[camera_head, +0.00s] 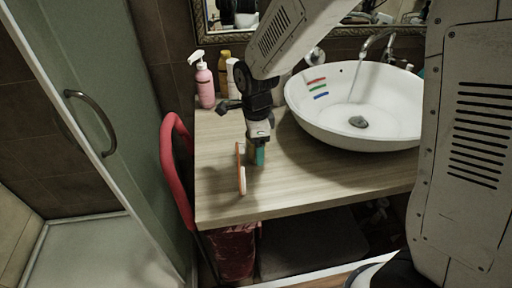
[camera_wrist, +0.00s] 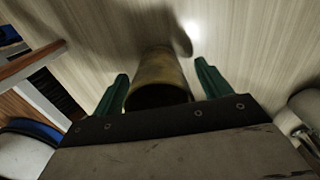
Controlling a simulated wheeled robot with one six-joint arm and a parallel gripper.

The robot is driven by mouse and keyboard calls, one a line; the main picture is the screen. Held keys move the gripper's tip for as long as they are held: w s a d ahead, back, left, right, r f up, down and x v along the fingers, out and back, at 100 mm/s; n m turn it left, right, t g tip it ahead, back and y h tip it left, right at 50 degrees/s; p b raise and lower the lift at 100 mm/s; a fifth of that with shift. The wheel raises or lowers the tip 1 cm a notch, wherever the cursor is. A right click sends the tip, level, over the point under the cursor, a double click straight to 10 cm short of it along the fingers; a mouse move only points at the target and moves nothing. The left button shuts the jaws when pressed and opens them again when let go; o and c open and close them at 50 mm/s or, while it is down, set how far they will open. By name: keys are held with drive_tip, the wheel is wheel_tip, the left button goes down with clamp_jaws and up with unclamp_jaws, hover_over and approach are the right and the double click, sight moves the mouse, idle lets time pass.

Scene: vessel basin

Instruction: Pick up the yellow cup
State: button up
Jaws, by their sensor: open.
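The yellow cup (camera_wrist: 158,66) is between the two green fingers of my gripper (camera_wrist: 161,74) in the wrist view, with its dark mouth towards the camera. The fingers stand apart, one on each side of the cup, with a visible gap on the right side. The cup is over the wooden countertop and casts a shadow there. In the head view my gripper (camera_head: 257,155) points down at the countertop left of the basin. The cup is mostly hidden there by my gripper.
A thin orange-and-white item (camera_head: 241,172) stands close left of my gripper. A white basin (camera_head: 315,118) is to the right. A pink pump bottle (camera_head: 205,88) and other bottles stand at the back left. The countertop's front (camera_head: 300,193) is clear.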

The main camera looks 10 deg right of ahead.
drive_tip(key=c, duration=1.1)
drive_tip(key=shift+o, duration=0.2)
drive_tip(key=shift+r, duration=0.15)
